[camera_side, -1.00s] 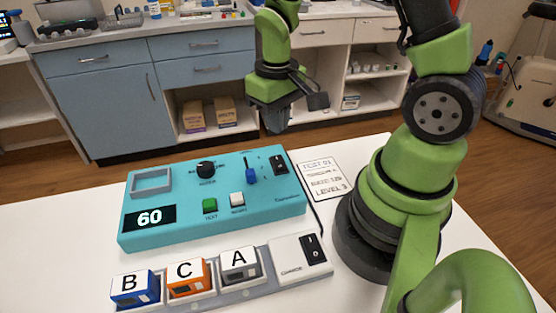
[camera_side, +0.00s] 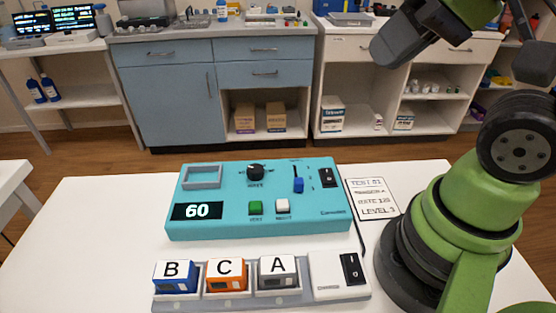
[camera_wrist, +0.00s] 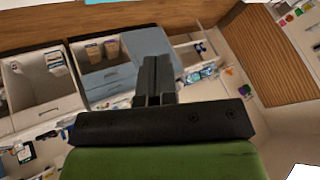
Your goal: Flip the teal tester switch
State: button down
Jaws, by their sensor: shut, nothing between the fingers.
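The teal tester (camera_side: 235,222) lies on the white table, with a display reading 60. Its black rocker switch (camera_side: 327,177) is at the upper right corner of its face; its position is too small to tell. My gripper (camera_side: 385,48) is raised at the upper right of the side view, well above and away from the tester, pointing left. The wrist view also shows my gripper (camera_wrist: 157,65), its two dark fingers together with nothing between them. The tester's switch does not show in the wrist view.
On the tester are a black knob (camera_side: 256,171), blue slider (camera_side: 298,185), green button (camera_side: 255,207) and white button (camera_side: 282,206). In front stand cubes B, C and A in a grey rack (camera_side: 228,302), beside a white charger with another black rocker (camera_side: 352,268). A card (camera_side: 372,198) lies right.

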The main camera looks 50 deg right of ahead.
jog(key=shift+s+a+r, duration=0.1)
jog(key=shift+s, duration=0.05)
jog(key=n+g+h, duration=0.2)
jog(key=n+g, duration=0.5)
jog(key=n, duration=0.6)
send_over(327, 179)
notch_tip(327, 179, down, 12)
jog(key=shift+r, duration=0.15)
notch_tip(327, 179, down, 14)
jog(key=shift+f, duration=0.1)
